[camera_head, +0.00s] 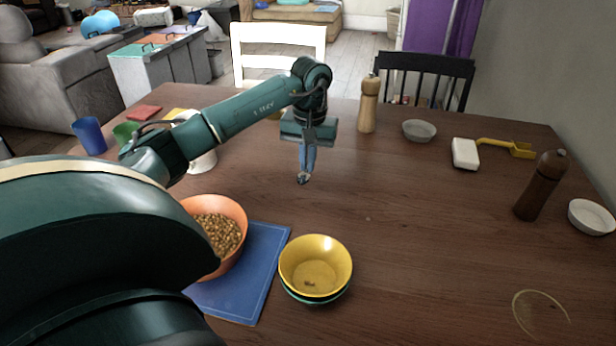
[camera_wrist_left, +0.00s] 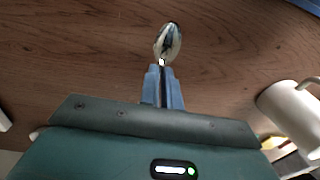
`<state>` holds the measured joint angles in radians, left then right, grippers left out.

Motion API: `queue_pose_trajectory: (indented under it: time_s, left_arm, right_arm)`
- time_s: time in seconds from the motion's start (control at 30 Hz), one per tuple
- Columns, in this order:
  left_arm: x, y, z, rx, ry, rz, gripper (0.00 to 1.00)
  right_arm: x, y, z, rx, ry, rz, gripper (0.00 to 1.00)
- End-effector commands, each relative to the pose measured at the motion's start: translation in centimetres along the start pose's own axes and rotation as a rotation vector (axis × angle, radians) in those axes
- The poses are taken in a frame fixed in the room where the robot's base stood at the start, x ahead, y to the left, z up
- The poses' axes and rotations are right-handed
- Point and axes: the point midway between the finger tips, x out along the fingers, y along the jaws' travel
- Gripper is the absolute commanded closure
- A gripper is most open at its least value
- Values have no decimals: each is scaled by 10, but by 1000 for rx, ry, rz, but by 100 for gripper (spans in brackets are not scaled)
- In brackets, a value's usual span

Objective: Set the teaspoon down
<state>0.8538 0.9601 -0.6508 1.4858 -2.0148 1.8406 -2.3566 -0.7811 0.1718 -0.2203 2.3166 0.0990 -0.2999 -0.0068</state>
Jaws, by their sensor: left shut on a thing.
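The teaspoon shows in the left wrist view with its shiny bowl (camera_wrist_left: 168,42) sticking out beyond the fingertips. My left gripper (camera_wrist_left: 164,78) is shut on its handle. In the head view the left gripper (camera_head: 305,170) points down over the middle of the wooden table (camera_head: 400,225), with the small teaspoon bowl (camera_head: 303,179) at its tips. I cannot tell whether the teaspoon touches the table. My right gripper is in neither view.
An orange bowl of cereal (camera_head: 217,222) sits on a blue mat (camera_head: 248,290). Stacked bowls, yellow on top (camera_head: 316,262), stand nearer me. A wooden mill (camera_head: 368,104) stands behind the gripper. A white mug (camera_wrist_left: 290,112) is beside it.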

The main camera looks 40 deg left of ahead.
Motion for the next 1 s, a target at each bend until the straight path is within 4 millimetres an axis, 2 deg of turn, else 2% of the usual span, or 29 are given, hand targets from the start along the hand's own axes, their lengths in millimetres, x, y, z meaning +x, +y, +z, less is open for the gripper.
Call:
queue_pose_trajectory:
  time_s: [0.03,0.27,0.47,0.87,0.9,1.0]
  left_arm:
    - [10,0,1,1,-4,0,100]
    - [28,1,0,0,0,1,100]
    - [56,2,0,0,-2,1,100]
    - [63,2,0,0,2,0,100]
    - [62,2,0,0,2,0,92]
    - [62,2,0,0,1,0,84]
  right_arm:
    - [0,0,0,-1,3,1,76]
    - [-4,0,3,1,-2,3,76]
    - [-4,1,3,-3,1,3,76]
    - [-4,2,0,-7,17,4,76]
    - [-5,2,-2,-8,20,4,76]
    - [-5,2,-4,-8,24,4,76]
